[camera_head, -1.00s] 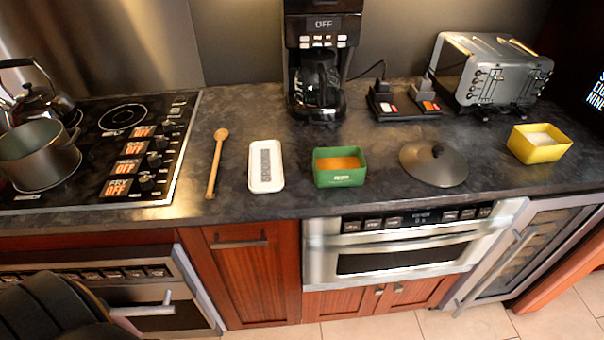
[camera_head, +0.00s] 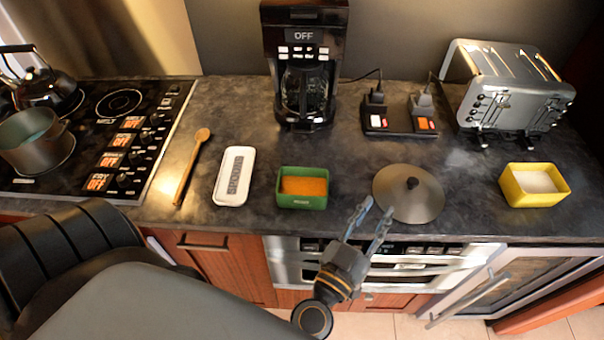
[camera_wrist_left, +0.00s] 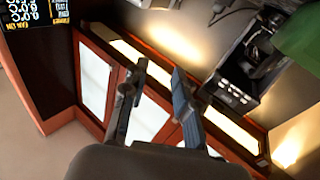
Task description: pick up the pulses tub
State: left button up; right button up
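The pulses tub (camera_head: 303,200) is most likely the small green tub with orange contents, standing upright on the dark counter; its label is too small to read. My left gripper (camera_head: 377,211) is open and empty, with its fingertips to the right of the green tub and over the front part of the grey lid. In the left wrist view the open fingers (camera_wrist_left: 158,75) show with nothing between them, and part of a green thing (camera_wrist_left: 300,40), likely the tub, fills the upper right corner. My right gripper is in neither view.
A grey round lid (camera_head: 425,195) lies right of the tub, and a white dish (camera_head: 234,176) and wooden spoon (camera_head: 190,170) lie left. A yellow tub (camera_head: 535,186) with white contents stands at right. Behind are a coffee maker (camera_head: 305,45) and toaster (camera_head: 515,95).

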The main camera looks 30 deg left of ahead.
pick_arm(q)
jog(key=s+a+f+n+g+y+p, duration=0.1)
jog(key=s+a+n+g+y+p, duration=0.1)
jog(key=s+a+n+g+y, duration=0.45)
jog(key=shift+m+g, duration=0.65)
jog(key=p+x, duration=0.1)
jog(key=x, duration=0.7)
jog(key=shift+w+a, duration=0.25)
jog(key=shift+w, duration=0.1)
jog(key=shift+w+a+f, duration=0.15)
jog(key=shift+w, duration=0.3)
jog(key=p+x, duration=0.1)
jog(key=x, duration=0.3)
jog(key=shift+w+f, duration=0.2)
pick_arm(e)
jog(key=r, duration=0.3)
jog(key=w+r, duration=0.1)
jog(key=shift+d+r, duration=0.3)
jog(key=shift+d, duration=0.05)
pick_arm(q)
jog(key=shift+c, duration=0.5)
grip_shut()
